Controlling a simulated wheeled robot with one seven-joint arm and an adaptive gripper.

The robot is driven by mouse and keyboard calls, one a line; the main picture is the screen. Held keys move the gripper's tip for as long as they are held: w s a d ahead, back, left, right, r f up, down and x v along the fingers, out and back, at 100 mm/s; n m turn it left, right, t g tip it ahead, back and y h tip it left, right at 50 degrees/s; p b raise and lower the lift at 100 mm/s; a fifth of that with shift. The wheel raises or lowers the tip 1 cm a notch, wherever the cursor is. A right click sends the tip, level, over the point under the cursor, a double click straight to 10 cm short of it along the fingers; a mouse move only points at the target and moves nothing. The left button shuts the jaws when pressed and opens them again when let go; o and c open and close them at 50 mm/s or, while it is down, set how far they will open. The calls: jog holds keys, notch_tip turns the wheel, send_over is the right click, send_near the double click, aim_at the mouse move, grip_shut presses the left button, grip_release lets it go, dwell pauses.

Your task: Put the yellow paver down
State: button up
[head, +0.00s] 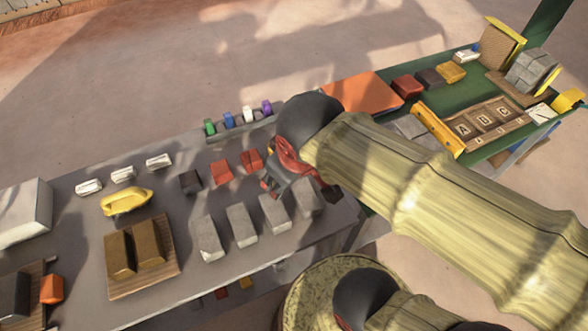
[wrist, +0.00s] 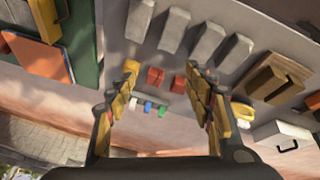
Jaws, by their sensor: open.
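The yellow paver (head: 450,71) lies flat on the green table (head: 482,153) at the upper right of the head view, beside a dark paver (head: 430,77) and a red paver (head: 407,86). I do not make it out in the wrist view. My gripper (head: 298,185) is over the grey table (head: 80,255), well away from the yellow paver. In the wrist view my gripper (wrist: 161,68) has its two fingers wide apart with nothing held between them. Two red blocks (wrist: 155,77) show beyond the gap, on the grey table.
Several grey blocks (head: 241,225) stand near my gripper. A yellow-handled tool (head: 126,201), small white blocks (head: 122,175) and a board with two brown blocks (head: 170,281) lie to the left. An orange panel (head: 362,92) and lettered blocks (head: 485,121) occupy the green table.

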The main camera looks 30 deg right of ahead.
jog(key=r+m, duration=0.1)
jog(key=s+d+r+m+t, duration=0.1)
jog(key=m, duration=0.1)
jog(key=shift+s+r+y, duration=0.1)
jog(key=shift+s+y, duration=0.15)
jog(key=shift+y, duration=0.15)
jog(key=shift+a, duration=0.1)
jog(key=shift+c, duration=1.1)
